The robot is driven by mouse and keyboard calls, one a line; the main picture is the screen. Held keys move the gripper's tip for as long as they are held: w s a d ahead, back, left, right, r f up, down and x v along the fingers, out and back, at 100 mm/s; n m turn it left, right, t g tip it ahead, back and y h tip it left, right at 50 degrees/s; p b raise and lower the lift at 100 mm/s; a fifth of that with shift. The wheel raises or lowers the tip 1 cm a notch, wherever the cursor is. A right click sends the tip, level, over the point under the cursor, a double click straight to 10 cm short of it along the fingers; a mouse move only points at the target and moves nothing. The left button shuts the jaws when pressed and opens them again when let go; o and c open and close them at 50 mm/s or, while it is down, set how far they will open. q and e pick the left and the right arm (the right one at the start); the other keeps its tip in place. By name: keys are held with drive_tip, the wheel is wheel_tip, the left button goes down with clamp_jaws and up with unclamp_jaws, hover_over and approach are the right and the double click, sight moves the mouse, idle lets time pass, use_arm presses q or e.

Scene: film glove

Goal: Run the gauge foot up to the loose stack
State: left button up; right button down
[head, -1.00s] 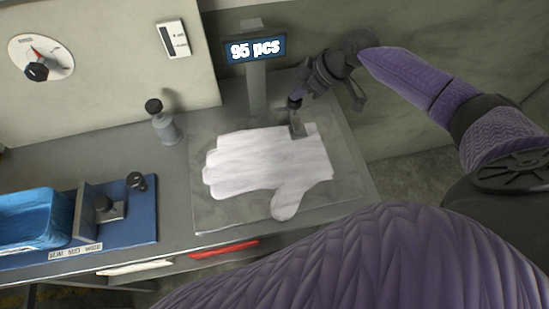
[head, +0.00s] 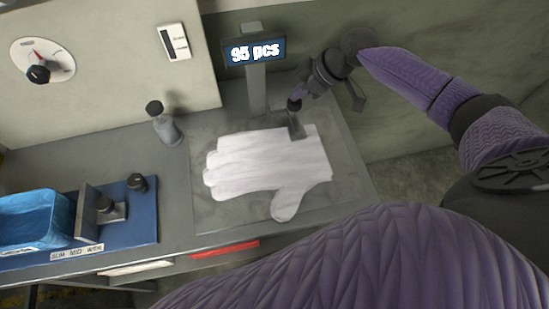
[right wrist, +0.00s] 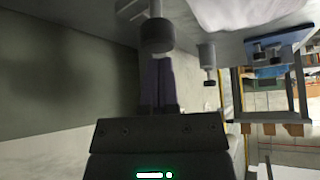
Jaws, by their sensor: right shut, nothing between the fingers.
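A stack of white film gloves (head: 268,165) lies flat on a grey plate, fingers to the left. A grey metal foot with a black knob (head: 294,104) stands at the stack's cuff edge; I cannot tell if they touch. My right gripper (head: 297,95) is shut and empty, its fingertips close to that knob. In the right wrist view the purple fingers (right wrist: 158,83) end just below the knob (right wrist: 158,36); contact is unclear. My left gripper is out of view.
A display (head: 254,51) on a post reads 95 pcs behind the gloves. A grey post with a black knob (head: 165,126) stands left of the gloves. A blue bin-like thing (head: 35,220) is at the left. A dial (head: 42,60) is on the back panel.

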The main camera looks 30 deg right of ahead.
wheel_tip(320, 180, up, 14)
drive_tip(key=p, duration=1.1)
drive_tip(key=shift+f+p, duration=0.25)
drive_tip(key=shift+p, duration=0.15)
